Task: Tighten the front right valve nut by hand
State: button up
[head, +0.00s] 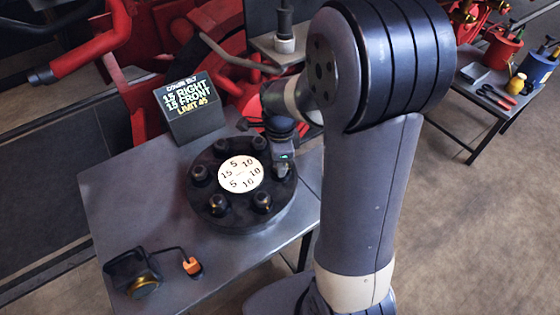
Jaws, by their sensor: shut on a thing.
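A dark round valve cover (240,219) lies on the grey table. Several black nuts stand in a ring on it around a pale numbered disc (241,174). My gripper (281,168) points down at the right side of the ring and is shut on the nut there, which its jaws mostly hide. The lower right nut (262,200) and lower left nut (218,204) stand free, nearer the table's front. The left nut (200,173), upper left nut (221,149) and upper right nut (258,143) are also clear of my gripper.
A black display box (194,115) reading "15 RIGHT", "15 FRONT" and "LIMIT 45" stands behind the cover. A dark device (134,272) is cabled to an orange-ended piece (192,267) at the front left. Red machinery (100,45) rises behind. A tool table (490,95) is at the right.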

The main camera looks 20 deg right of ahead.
jog(key=shift+r+m, duration=0.1)
jog(key=shift+m, duration=0.3)
jog(key=o, duration=1)
notch_tip(320, 180, up, 11)
jog(key=shift+f, duration=0.1)
dwell(0.3)
